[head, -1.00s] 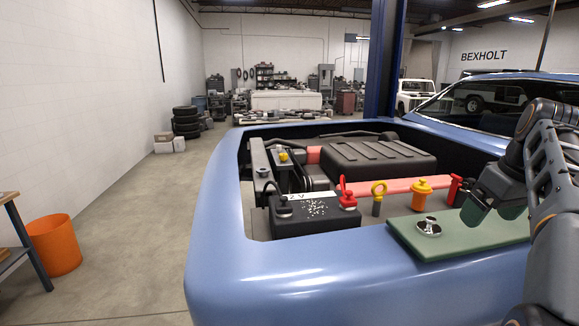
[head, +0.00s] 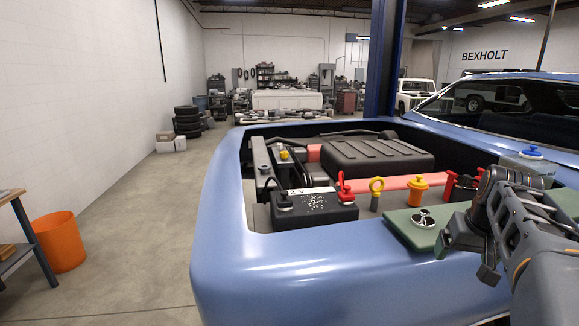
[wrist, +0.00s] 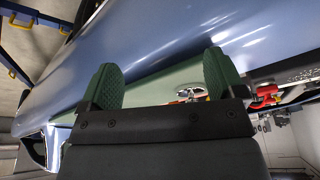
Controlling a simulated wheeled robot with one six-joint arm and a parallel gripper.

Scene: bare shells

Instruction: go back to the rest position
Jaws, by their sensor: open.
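My gripper (head: 464,258) is at the right of the head view, over the car's front edge by the green mat (head: 401,226). In the wrist view its two green pads (wrist: 163,78) stand wide apart with nothing between them. A shiny metal cap (head: 424,215) sits on the mat, left of my gripper and apart from it. My arm hides part of the mat's right side.
The blue car body (head: 290,278) surrounds the open engine bay. In the bay are a black battery (head: 318,212), a yellow-ringed dipstick (head: 376,190), an orange cap (head: 418,185) and a blue-capped reservoir (head: 532,155). An orange bin (head: 60,243) stands on the clear floor at left.

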